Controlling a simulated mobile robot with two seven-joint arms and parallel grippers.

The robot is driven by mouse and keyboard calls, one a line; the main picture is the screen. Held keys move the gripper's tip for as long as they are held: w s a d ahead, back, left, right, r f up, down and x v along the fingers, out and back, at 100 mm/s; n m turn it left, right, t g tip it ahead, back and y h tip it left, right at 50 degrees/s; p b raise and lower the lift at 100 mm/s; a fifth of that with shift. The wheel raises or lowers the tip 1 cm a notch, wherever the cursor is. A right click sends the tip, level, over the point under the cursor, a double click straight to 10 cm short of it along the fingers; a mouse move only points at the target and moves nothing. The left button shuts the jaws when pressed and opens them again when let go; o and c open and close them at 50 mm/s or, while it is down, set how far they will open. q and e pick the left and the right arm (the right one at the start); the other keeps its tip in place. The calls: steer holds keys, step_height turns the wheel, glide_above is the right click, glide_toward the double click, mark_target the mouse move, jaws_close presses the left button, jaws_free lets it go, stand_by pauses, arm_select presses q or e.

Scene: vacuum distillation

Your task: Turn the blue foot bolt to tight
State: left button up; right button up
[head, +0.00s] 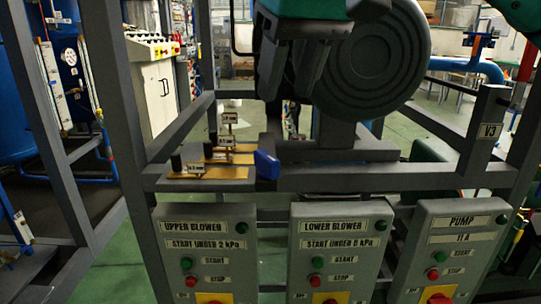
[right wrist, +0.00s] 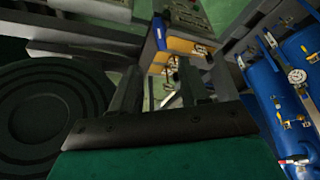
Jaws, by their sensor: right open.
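The blue foot bolt (head: 267,165) sits on the grey frame beam, at the near left foot of the dark blower. In the right wrist view a small blue part (right wrist: 160,33), likely the same bolt, shows beyond the fingers beside the tan plates. My right gripper (head: 288,92) is open and empty, pointing down above the bolt and apart from it. Its two fingers also show in the right wrist view (right wrist: 158,68), with a gap between them. The bolt's thread and underside are hidden. My left gripper is not in view.
The big round blower housing (head: 376,58) stands close right of my right gripper. Tan plates (head: 208,173) with small labels and dark posts lie left of the bolt. Control boxes (head: 205,250) hang below the beam. A grey upright (head: 115,110) stands left.

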mark_target(268, 156)
steer(key=b+x, duration=0.2)
steer(key=x, duration=1)
steer(key=shift+a+f+b, duration=0.15)
steer(key=shift+f+b, duration=0.15)
steer(key=shift+b, duration=0.1)
steer(key=shift+c, duration=0.3)
jaws_close()
